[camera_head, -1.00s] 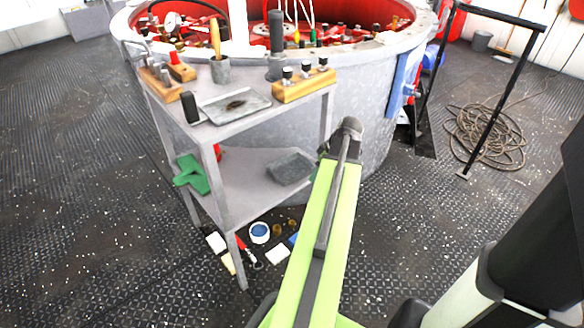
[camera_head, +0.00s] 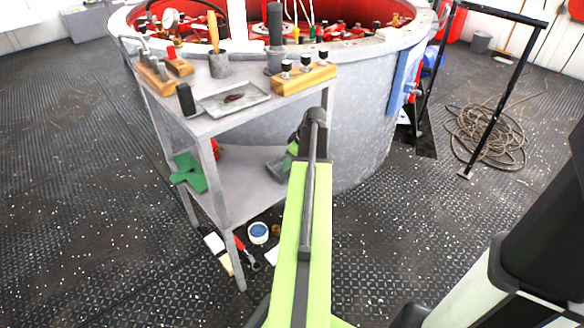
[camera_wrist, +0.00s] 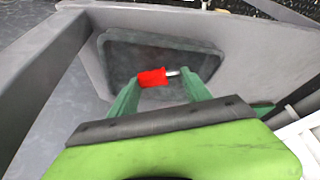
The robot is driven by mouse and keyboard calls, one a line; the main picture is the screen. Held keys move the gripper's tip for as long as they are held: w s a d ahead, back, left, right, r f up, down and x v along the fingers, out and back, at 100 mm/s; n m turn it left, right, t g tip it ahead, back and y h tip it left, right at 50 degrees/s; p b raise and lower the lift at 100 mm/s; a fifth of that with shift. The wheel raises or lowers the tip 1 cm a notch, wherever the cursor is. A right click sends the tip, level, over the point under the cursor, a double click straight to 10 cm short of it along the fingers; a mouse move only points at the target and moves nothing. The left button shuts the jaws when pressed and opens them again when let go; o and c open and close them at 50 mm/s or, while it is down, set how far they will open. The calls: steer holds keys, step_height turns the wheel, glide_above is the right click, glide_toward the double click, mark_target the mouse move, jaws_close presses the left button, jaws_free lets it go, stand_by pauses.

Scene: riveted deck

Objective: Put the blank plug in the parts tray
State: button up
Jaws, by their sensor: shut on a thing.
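In the wrist view my gripper (camera_wrist: 164,84), with green fingers, is shut on a small red plug with a silver tip (camera_wrist: 153,78), which I take to be the blank plug. It lies crosswise between the fingertips. Behind and below it is a dark grey shallow tray (camera_wrist: 120,60) on the cart's lower shelf, which I take to be the parts tray. The gap between plug and tray is hard to judge. In the head view the tray (camera_head: 277,166) is mostly hidden behind my arm, and the plug is hidden.
The grey cart's top (camera_head: 212,121) bears another metal tray (camera_head: 250,101) with a dark item, a wooden rack (camera_head: 305,79) and a tool cup. A cart leg (camera_wrist: 40,75) stands left in the wrist view. A large round tank (camera_head: 355,130) stands behind.

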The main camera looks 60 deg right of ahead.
steer(key=shift+f, duration=0.3)
steer(key=o, duration=1.3)
steer(key=shift+o, duration=0.2)
steer(key=shift+r, duration=0.1)
steer(key=p+v, duration=1.1)
steer(key=v, duration=0.1)
steer(key=shift+p, duration=0.3)
steer(key=shift+r, duration=0.15)
